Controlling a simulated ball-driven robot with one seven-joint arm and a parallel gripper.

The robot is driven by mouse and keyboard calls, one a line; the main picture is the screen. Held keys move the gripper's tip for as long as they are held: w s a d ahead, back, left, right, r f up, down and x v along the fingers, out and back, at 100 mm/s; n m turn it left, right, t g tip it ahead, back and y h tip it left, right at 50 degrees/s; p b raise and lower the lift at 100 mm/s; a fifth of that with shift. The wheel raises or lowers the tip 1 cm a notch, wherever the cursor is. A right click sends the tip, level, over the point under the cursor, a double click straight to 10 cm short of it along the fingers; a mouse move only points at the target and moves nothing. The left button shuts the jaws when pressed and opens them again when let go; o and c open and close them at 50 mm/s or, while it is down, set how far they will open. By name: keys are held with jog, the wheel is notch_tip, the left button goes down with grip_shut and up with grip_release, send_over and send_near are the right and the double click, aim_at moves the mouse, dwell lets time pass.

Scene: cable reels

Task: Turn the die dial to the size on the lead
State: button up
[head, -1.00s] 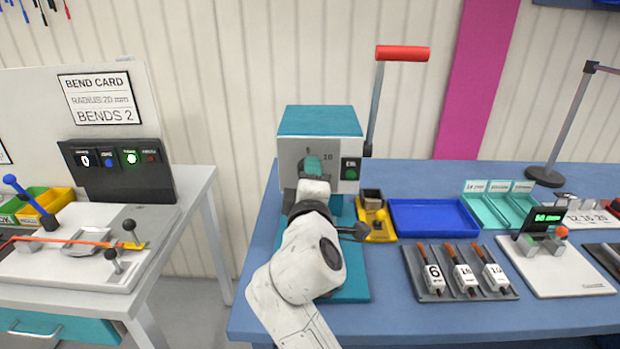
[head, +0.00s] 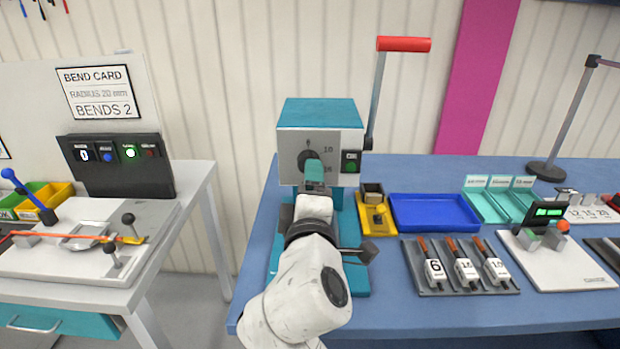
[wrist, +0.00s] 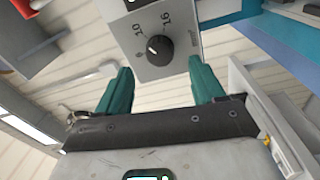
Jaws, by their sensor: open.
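The die dial is a black knob (wrist: 160,50) on the grey face of the teal-topped press (head: 320,110). In the wrist view 10 and 16 are printed beside it; its white mark points up-left, and I cannot tell exactly at which size. The dial also shows in the head view (head: 308,159), partly behind a finger. My gripper (wrist: 162,82) is open and empty, its teal fingers spread to both sides below the knob, apart from it. Several leads, labelled 6 (head: 434,271), 16 (head: 465,271) and 10 (head: 497,269), lie in a dark rack.
The press has a red-handled lever (head: 403,44) raised at its right and a green button (head: 351,168). A yellow holder (head: 380,228) and a blue tray (head: 432,212) stand to the right. A bending bench (head: 90,240) stands left, past a gap.

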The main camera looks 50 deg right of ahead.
jog(key=v, duration=0.4)
jog(key=shift+s+a, duration=0.25)
jog(key=shift+a, duration=0.1)
jog(key=shift+f, duration=0.1)
